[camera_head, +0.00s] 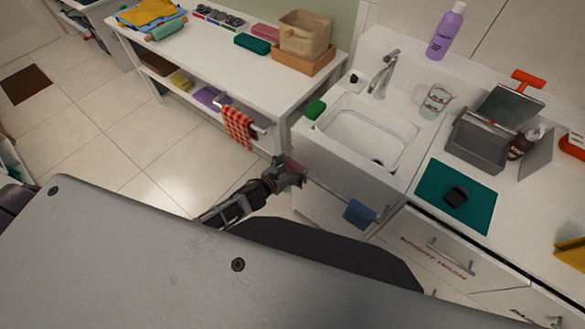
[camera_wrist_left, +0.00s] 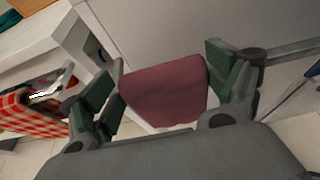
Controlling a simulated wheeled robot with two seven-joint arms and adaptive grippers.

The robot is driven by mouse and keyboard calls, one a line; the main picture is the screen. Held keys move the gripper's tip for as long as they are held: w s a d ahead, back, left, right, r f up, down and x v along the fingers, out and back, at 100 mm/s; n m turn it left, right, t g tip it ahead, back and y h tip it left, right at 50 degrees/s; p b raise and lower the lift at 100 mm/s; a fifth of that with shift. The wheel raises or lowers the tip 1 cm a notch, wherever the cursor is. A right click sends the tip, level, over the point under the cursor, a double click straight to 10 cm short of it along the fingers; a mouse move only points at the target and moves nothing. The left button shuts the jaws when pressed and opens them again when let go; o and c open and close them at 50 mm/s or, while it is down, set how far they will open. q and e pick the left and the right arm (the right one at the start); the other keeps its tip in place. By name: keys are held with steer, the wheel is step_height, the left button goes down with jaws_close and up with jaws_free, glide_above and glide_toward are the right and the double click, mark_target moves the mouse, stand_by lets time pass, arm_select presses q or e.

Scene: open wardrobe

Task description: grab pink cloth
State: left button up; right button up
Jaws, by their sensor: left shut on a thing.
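My left gripper (camera_head: 290,176) is shut on the pink cloth (camera_wrist_left: 165,92). In the left wrist view the dull pink cloth sits between the two green-padded fingers of the gripper (camera_wrist_left: 165,85). In the head view only a small part of the pink cloth (camera_head: 294,165) shows at the fingertips, in front of the sink cabinet and at the left end of its rail. I cannot tell whether the cloth still touches the rail. My right gripper is not in view.
A blue cloth (camera_head: 360,213) hangs on the sink cabinet's rail, right of my left gripper. A red checked cloth (camera_head: 238,128) hangs on the white table's (camera_head: 215,60) end rail. The sink (camera_head: 362,135) is above.

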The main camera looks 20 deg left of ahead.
arm_select(q)
step_height(320, 180, up, 18)
steer(key=p, duration=0.2)
steer(key=shift+f, duration=0.15)
stand_by(0.5)
stand_by(0.5)
